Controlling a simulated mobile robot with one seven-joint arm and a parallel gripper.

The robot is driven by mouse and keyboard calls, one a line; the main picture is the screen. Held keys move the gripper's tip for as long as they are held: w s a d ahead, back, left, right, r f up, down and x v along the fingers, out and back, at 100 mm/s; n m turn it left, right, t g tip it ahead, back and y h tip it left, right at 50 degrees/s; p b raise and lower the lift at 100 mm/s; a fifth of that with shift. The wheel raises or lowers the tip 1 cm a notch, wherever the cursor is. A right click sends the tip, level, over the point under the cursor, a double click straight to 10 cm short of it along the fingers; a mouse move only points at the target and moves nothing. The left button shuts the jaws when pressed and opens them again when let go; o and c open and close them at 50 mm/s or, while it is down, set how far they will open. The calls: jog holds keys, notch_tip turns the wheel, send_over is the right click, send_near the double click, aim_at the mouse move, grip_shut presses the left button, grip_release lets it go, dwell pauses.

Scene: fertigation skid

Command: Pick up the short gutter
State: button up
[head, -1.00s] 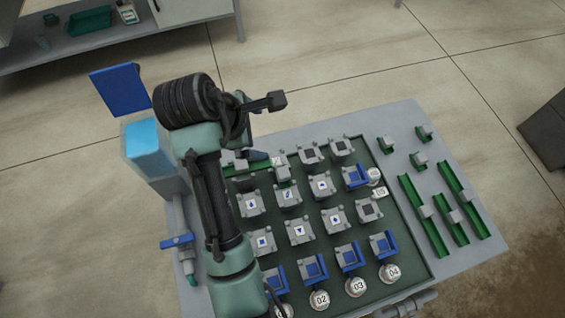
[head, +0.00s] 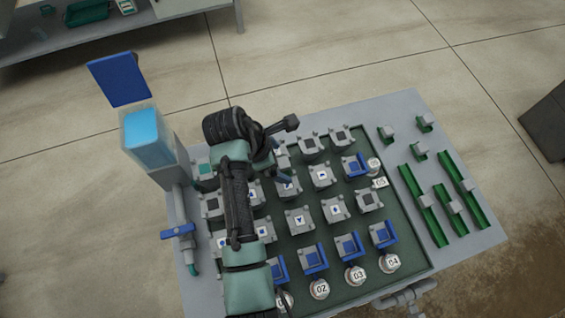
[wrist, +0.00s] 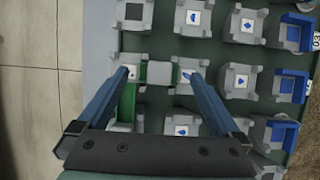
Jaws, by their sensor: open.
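My gripper (wrist: 162,74) is open, its two blue fingers spread above the left part of the pegboard in the wrist view. A short green gutter piece (wrist: 146,84) with a grey grip block (wrist: 162,73) lies between the fingertips. Another green length (wrist: 127,108) runs down beside the left finger. I cannot tell whether the fingers touch the block. In the head view my arm hides most of this spot. A shorter green gutter (head: 443,196) with a grey block also lies between two longer gutters on the right table strip.
The green board (head: 345,278) carries rows of grey holders, several with blue brackets. Small green pieces (head: 419,153) stand at the right strip's far end. A blue-topped tank (head: 146,133) stands at the left, with a blue valve (head: 178,232) below.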

jog(key=shift+x, duration=1.3)
jog(key=c, duration=1.3)
